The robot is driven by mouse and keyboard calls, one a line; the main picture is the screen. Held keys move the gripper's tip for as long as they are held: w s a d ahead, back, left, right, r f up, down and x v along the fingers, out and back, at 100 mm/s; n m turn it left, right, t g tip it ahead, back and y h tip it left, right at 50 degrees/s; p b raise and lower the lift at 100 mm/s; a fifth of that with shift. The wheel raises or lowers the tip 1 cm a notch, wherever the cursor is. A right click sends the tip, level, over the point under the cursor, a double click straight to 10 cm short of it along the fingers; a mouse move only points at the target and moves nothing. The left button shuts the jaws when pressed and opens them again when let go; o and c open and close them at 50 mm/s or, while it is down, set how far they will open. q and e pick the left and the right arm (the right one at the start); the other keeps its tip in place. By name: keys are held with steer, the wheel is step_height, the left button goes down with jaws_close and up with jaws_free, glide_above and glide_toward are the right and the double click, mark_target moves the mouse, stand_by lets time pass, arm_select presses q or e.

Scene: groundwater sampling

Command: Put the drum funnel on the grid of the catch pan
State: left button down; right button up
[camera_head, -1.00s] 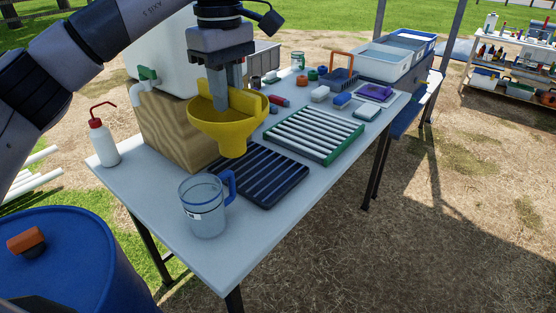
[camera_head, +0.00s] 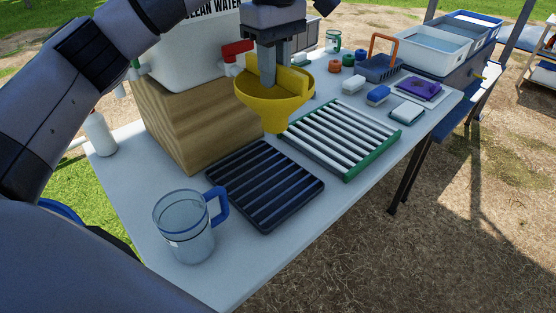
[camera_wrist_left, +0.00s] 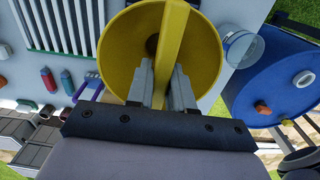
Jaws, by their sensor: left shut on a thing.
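The yellow drum funnel (camera_head: 276,100) is held upright in the air, its spout pointing down. My left gripper (camera_head: 268,82) is shut on the upright rib across its bowl; the wrist view shows both fingers (camera_wrist_left: 162,88) on either side of this rib. A dark pan with a slatted grid (camera_head: 262,186), apparently the catch pan, lies on the table in front of and below the funnel. In the head view, the spout appears just beyond its far edge, with a gap beneath. In the wrist view the funnel (camera_wrist_left: 205,55) hides the dark pan. My right gripper is out of view.
A green-framed rack with white slats (camera_head: 345,135) lies right of the dark pan. A clear jug (camera_head: 188,230) stands at the near left. A wooden block (camera_head: 185,120) under a white water container with a red tap (camera_head: 237,48) stands close left of the funnel.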

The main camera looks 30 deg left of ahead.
mark_target(275, 96)
arm_select(q)
step_height(275, 96, down, 17)
steer(key=p, duration=0.1)
stand_by(0.3)
steer(key=shift+f, duration=0.15)
steer(key=shift+f, duration=0.2)
steer(key=c, duration=1)
jaws_free()
steer(key=shift+r, duration=0.1)
steer(key=shift+r, duration=0.1)
step_height(275, 96, up, 12)
steer(key=shift+r+b, duration=0.1)
steer(key=shift+b, duration=0.35)
